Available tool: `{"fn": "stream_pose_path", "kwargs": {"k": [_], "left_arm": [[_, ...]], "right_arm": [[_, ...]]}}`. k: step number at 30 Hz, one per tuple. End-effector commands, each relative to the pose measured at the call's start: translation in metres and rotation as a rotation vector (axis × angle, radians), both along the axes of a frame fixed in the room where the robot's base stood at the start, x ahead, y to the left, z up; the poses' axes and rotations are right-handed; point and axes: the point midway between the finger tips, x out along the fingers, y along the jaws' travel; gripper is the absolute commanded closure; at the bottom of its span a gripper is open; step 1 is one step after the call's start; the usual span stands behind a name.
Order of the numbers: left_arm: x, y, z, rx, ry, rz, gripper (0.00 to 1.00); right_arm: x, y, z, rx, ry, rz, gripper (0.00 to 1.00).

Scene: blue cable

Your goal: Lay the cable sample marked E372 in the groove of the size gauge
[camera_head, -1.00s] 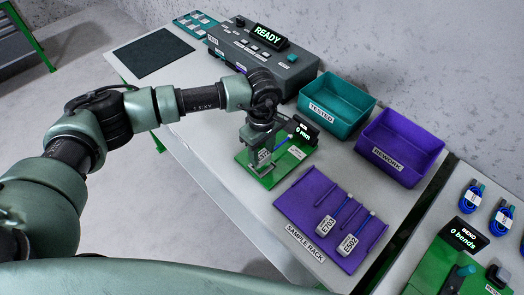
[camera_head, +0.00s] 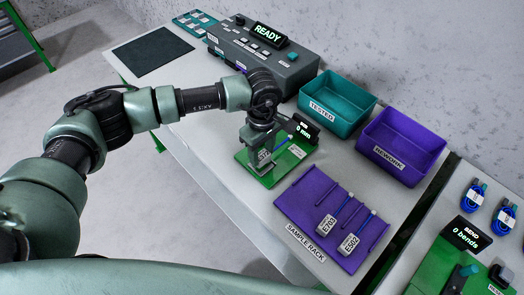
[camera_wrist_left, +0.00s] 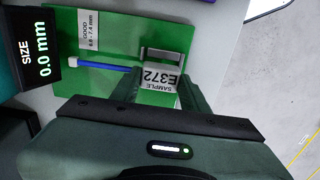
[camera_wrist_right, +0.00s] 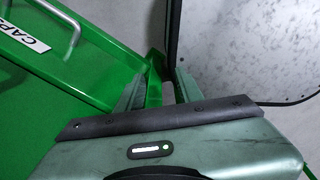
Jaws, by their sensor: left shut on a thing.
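The cable sample E372 shows its white label (camera_wrist_left: 158,77) in the left wrist view, between the fingers of my left gripper (camera_wrist_left: 160,88). Its blue cable (camera_wrist_left: 95,65) runs left from the label, over or on the green plate of the size gauge (camera_wrist_left: 115,20). I cannot tell whether the cable sits in the groove. The gauge display (camera_wrist_left: 38,62) reads 0.0 mm. In the head view, my left gripper (camera_head: 260,152) is low over the gauge (camera_head: 292,152), shut on the sample. My right gripper (camera_wrist_right: 157,90) has its fingers apart, with nothing visibly held, beside a green fixture.
The purple sample rack (camera_head: 292,205) holds samples E703 (camera_head: 326,225) and E502 (camera_head: 349,243). A teal TESTED bin (camera_head: 338,123) and a purple REWORK bin (camera_head: 390,158) stand behind. A grey console (camera_head: 240,52) reads READY. A bend station (camera_head: 440,260) is at right.

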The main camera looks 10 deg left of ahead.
Motion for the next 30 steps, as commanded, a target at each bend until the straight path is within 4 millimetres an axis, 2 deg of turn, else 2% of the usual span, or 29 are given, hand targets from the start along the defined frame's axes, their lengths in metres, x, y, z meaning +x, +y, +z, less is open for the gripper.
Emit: {"fn": "stream_pose_path", "kwargs": {"k": [30], "left_arm": [[0.000,0.000,-0.014,0.000,0.000,0.000,0.97]], "right_arm": [[0.000,0.002,-0.016,0.002,-0.001,-0.001,0.64]]}}
